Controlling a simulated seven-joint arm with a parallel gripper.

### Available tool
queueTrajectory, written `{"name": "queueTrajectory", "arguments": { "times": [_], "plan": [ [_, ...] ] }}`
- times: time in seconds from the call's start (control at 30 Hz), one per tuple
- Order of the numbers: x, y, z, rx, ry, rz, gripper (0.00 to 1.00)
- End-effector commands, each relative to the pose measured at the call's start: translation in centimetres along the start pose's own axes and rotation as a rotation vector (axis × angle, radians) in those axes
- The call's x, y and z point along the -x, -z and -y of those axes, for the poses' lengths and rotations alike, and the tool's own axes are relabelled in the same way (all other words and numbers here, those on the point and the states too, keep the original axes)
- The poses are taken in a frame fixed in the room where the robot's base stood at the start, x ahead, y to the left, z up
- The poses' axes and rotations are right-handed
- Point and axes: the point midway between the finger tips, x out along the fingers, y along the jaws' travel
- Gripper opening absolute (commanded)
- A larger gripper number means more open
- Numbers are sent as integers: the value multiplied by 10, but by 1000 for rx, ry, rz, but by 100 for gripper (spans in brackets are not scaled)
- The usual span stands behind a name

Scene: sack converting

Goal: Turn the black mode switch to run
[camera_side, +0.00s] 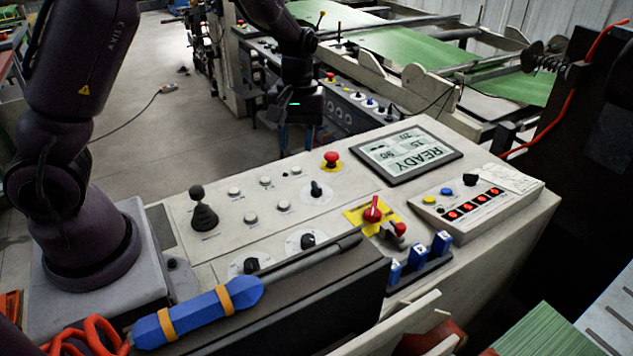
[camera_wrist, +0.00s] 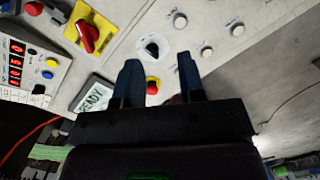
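A black rotary switch (camera_side: 316,189) sits on a round white dial on the sloped control panel, below the red mushroom button. It also shows in the wrist view (camera_wrist: 152,47), just beyond and between my fingertips. Two more black knobs on white dials, the middle one (camera_side: 307,240) and the lower left one (camera_side: 250,265), are nearer the side camera. The dial labels are too small to read, so I cannot tell which one is marked as mode. My gripper (camera_side: 300,145) is open and empty, above the panel's far edge. Its two dark fingers (camera_wrist: 160,75) are apart.
The red mushroom button (camera_side: 331,158) stands close to the switch. A black joystick (camera_side: 203,212), several white buttons, a READY display (camera_side: 410,150) and a red switch (camera_side: 373,212) on a yellow plate surround it. A blue-handled tool (camera_side: 200,312) lies in front.

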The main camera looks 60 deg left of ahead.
Motion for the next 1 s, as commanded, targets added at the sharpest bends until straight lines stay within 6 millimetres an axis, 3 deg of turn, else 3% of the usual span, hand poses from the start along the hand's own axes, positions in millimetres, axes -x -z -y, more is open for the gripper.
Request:
{"name": "queueTrajectory", "arguments": {
  "times": [0.03, 0.17, 0.23, 0.3, 0.57, 1.0],
  "plan": [
    [-14, 15, -2, 80, 27, -10, 36],
    [-33, 50, -9, 289, 42, -55, 36],
    [-36, 68, -16, 407, 23, -87, 36],
    [-25, 79, -26, 508, -32, -106, 36],
    [-32, 79, -32, 622, -58, -95, 36],
    [-116, 87, -33, 618, -56, -94, 36]
  ]
}}
